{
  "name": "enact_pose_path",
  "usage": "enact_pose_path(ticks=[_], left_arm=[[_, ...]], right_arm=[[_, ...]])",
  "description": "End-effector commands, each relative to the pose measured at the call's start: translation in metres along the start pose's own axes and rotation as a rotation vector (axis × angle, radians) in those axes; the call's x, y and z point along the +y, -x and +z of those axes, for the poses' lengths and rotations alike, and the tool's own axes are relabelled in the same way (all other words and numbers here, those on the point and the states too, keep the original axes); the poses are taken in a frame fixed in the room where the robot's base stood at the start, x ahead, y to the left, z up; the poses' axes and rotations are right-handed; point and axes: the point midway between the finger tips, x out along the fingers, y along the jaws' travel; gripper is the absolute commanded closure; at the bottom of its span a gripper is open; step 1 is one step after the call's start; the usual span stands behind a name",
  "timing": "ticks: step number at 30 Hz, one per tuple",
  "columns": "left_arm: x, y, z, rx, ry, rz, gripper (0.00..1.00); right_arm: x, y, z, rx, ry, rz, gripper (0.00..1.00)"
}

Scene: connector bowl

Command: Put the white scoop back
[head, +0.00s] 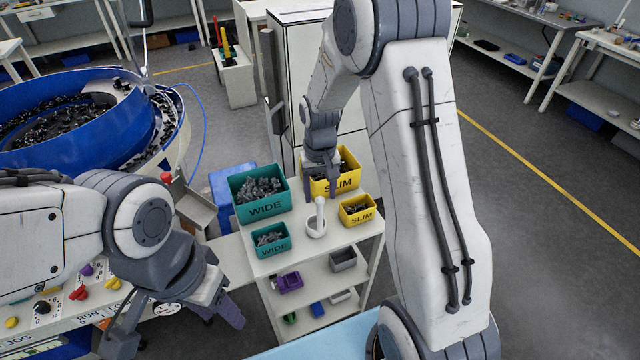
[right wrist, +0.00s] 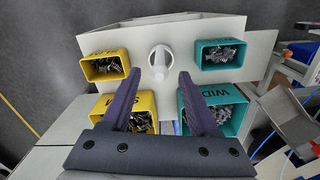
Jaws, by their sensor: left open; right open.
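The white scoop (head: 316,227) stands on the white shelf unit's top (head: 299,249), between the teal and yellow bins, its handle pointing up. In the right wrist view the scoop (right wrist: 160,58) lies just beyond the fingertips, centred between them. My right gripper (head: 322,180) is open and empty, above the shelf and close to the scoop's handle; it also shows in the right wrist view (right wrist: 161,88). I see no contact with the scoop. My left gripper (head: 178,328) is open and empty at the lower left, away from the shelf.
A large teal WIDE bin (head: 258,194), small teal bin (head: 270,241), large yellow SLIM bin (head: 347,163) and small yellow bin (head: 357,210) hold dark parts around the scoop. A blue bowl feeder (head: 75,150) stands at left. Lower shelves hold small bins.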

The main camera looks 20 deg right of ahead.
Motion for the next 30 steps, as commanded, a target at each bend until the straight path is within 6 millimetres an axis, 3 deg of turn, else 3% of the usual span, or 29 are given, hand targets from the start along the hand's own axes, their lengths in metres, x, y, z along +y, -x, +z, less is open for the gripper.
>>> enact_pose_path(ticks=[3, 8, 12, 14, 18, 20, 24, 27, 30], left_arm=[[-0.001, -0.007, 0.000, 0.000, 0.000, 0.000, 0.50], [-0.001, -0.009, 0.001, 0.000, -0.001, 0.000, 0.50], [-0.001, -0.009, 0.000, 0.000, -0.001, 0.000, 0.50], [-0.001, -0.009, 0.000, 0.000, -0.001, 0.000, 0.50], [-0.001, -0.009, 0.000, 0.000, -0.001, 0.000, 0.50], [-0.001, -0.009, 0.001, 0.000, -0.001, 0.000, 0.50], [-0.001, -0.009, 0.000, 0.000, 0.000, 0.000, 0.50], [-0.001, -0.009, 0.000, 0.000, 0.000, 0.000, 0.50], [-0.001, -0.009, 0.000, 0.000, 0.000, 0.000, 0.50]], right_arm=[[0.000, 0.021, -0.001, 0.005, 0.000, -0.001, 0.39], [-0.001, 0.039, -0.001, 0.003, 0.001, -0.001, 0.39], [-0.024, 0.057, 0.018, 0.007, 0.068, -0.007, 0.39], [-0.047, 0.070, 0.040, 0.012, 0.138, -0.014, 0.39], [-0.099, 0.100, 0.122, 0.022, 0.366, -0.039, 0.39], [-0.111, 0.108, 0.160, 0.024, 0.466, -0.051, 0.39], [-0.119, 0.117, 0.235, 0.025, 0.661, -0.076, 0.39], [-0.116, 0.117, 0.267, 0.022, 0.750, -0.087, 0.39], [-0.112, 0.116, 0.282, 0.022, 0.794, -0.093, 0.39]])
